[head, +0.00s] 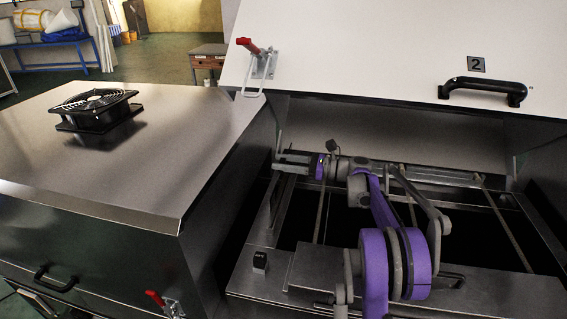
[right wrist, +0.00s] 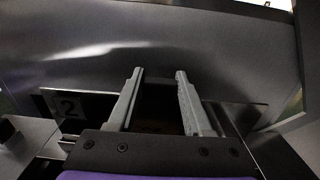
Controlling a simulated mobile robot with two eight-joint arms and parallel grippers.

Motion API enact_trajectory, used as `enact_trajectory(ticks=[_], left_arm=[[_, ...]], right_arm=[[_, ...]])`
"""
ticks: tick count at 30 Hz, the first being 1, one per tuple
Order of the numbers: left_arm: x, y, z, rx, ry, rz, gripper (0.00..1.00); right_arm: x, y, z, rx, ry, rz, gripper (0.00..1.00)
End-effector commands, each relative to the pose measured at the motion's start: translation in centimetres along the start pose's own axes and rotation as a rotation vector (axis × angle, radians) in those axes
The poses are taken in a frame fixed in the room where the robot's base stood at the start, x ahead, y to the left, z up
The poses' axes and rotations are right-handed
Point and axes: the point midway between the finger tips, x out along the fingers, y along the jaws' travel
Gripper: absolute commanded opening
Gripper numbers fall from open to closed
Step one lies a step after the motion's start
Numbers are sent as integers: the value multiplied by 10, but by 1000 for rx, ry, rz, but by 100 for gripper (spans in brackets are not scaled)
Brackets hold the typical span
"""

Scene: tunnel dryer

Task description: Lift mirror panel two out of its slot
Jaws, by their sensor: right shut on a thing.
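Where the fingers touch the panel is too dark to make out. In the head view my right gripper (head: 290,163) points left inside the open dryer bay, near the bay's left rail. My purple arm covers much of the bay, so I cannot pick out the panel there or tell how far it sits in its slot. My left gripper is not in view.
A raised white lid (head: 370,50) with a number 2 plate (head: 477,64) and black handle (head: 483,90) stands over the bay. A red-handled clamp (head: 255,50) is at its left. A black fan (head: 95,108) sits on the metal cabinet (head: 150,150). A small black block (head: 260,260) is on the front ledge.

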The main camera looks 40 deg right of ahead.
Motion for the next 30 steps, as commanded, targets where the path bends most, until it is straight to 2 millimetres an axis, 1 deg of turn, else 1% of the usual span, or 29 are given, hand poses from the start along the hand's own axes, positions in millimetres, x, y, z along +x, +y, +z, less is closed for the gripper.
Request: enact_trajectory(ticks=[15, 30], left_arm=[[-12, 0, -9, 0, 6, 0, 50], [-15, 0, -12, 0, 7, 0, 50]], right_arm=[[0, 0, 22, 0, -1, 0, 10], [0, 0, 27, 0, -2, 0, 10]])
